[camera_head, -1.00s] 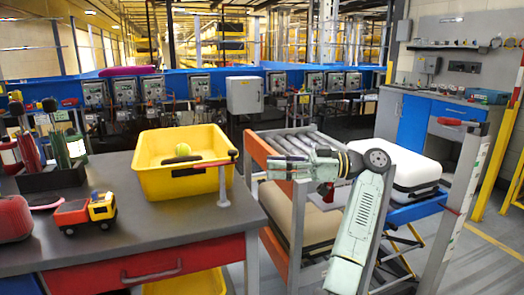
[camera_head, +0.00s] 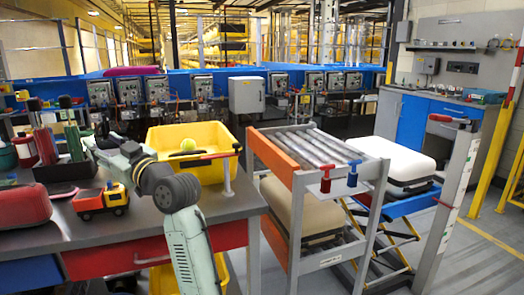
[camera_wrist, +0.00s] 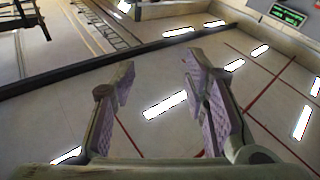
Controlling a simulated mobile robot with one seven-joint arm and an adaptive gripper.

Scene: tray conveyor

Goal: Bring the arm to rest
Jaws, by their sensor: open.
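My gripper (camera_wrist: 158,75) is open in the wrist view, with nothing between its two padded fingers. Behind it is a pale surface with bright rectangular patches and thin red lines. In the head view my arm rises from the bottom edge and bends left over the grey table (camera_head: 40,250). Its far end is near the dark bottle holder (camera_head: 66,172), left of the yellow bin (camera_head: 212,172). I cannot tell from this view whether the arm touches anything.
A yellow-green ball (camera_head: 188,144) shows in the bin. A toy truck (camera_head: 100,202) and a red case (camera_head: 24,207) are on the table. The roller rack (camera_head: 318,150) stands right of the table, with a white case (camera_head: 400,162) beyond. Open floor lies at the right.

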